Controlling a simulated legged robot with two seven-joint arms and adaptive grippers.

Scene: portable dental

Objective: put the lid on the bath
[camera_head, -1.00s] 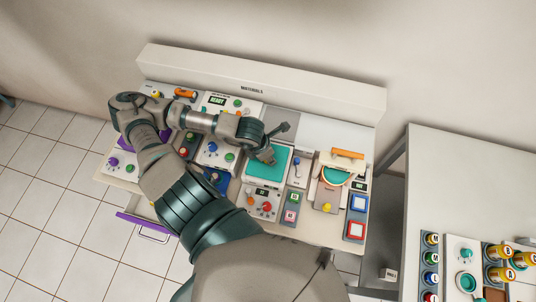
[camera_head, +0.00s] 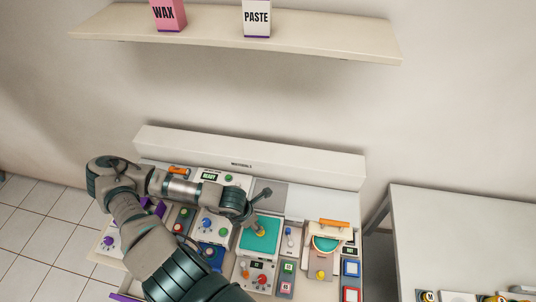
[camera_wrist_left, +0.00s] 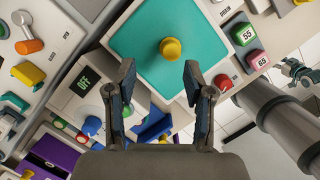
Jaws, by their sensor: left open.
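The bath is a white unit (camera_head: 258,281) with knobs on its front panel, in the middle of the bench. Its top is covered by a teal square lid (camera_head: 250,244) with a yellow knob (camera_head: 262,233). In the left wrist view the lid (camera_wrist_left: 135,45) looks flat, with a pale border around it; I cannot tell if it is fully seated. My left gripper (camera_head: 252,222) is at the back left of the knob. In the wrist view its two fingers (camera_wrist_left: 158,78) are apart and empty, with the knob (camera_wrist_left: 171,48) beyond their tips.
Panels with knobs and buttons crowd the bench on both sides. A unit with an orange handle (camera_head: 334,223) stands to the right. A shelf (camera_head: 210,33) with wax (camera_head: 168,15) and paste boxes (camera_head: 257,18) hangs above. Another table (camera_head: 450,230) is at the right.

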